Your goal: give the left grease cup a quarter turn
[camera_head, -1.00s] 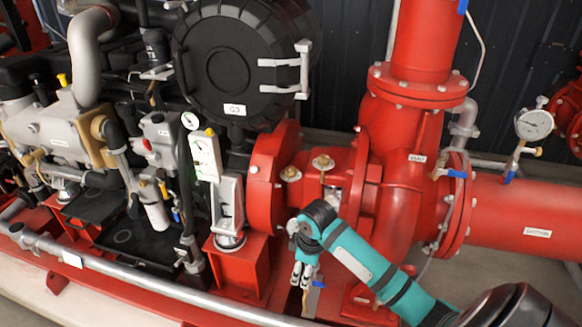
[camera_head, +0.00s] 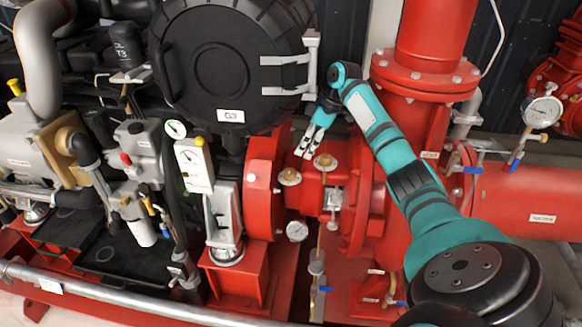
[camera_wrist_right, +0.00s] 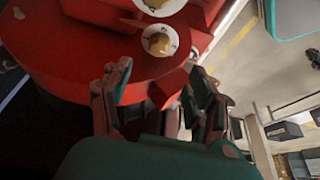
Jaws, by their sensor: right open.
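The left grease cup (camera_head: 290,177) is a small brass cap on a pale round base, on top of the red housing. A second, similar grease cup (camera_head: 324,161) sits to its right. My right gripper (camera_head: 305,153) is open and empty, pointing down just behind and above the two cups, apart from them in the head view. In the right wrist view two brass caps show at the top: one whole cap (camera_wrist_right: 157,42) and one cut by the frame edge. I cannot tell which is which there. The open fingers (camera_wrist_right: 158,82) stand below them. My left gripper is out of view.
A large black round cover (camera_head: 235,65) stands close left of my right gripper. A red vertical pipe (camera_head: 425,40) rises on the right. A small gauge (camera_head: 297,231) and thin brass pipe sit in front of the housing.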

